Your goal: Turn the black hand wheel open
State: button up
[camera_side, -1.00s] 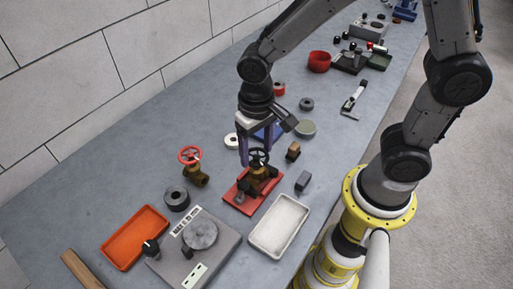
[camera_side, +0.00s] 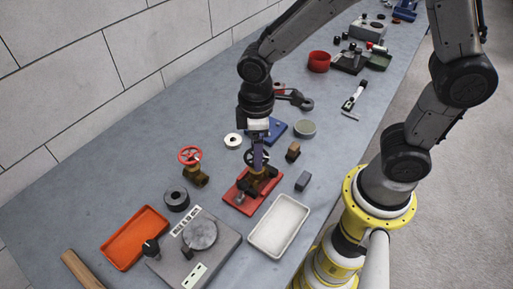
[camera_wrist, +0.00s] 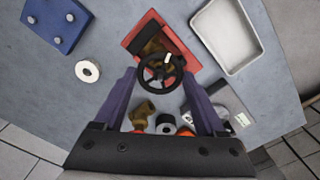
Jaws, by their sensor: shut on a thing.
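The black hand wheel (camera_wrist: 162,72) has several spokes and a small white mark near its upper right rim in the wrist view. It sits on a brass valve fixed to a red base plate (camera_side: 240,197). In the side view the wheel (camera_side: 248,156) is partly hidden by my gripper (camera_side: 259,162). My gripper (camera_wrist: 159,79) points down from above, with its purple fingers on opposite sides of the wheel, shut on its rim. In the side view the fingers are seen nearly edge-on, one behind the other.
A second valve with a red wheel (camera_side: 190,155) stands to the left. A grey ring (camera_side: 176,198), orange tray (camera_side: 133,238), grey device (camera_side: 196,252) and white tray (camera_side: 280,224) lie in front. A blue plate (camera_side: 277,130) and small blocks lie close behind and right.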

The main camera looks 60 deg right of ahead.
jog(key=n, duration=1.1)
jog(key=shift+w, duration=0.1)
jog(key=n, duration=0.3)
jog(key=shift+n, duration=0.3)
jog(key=n, duration=0.3)
jog(key=shift+n, duration=0.3)
jog(key=n, duration=0.3)
jog(key=shift+n, duration=0.3)
jog(key=n, duration=0.4)
jog(key=shift+n, duration=1.8)
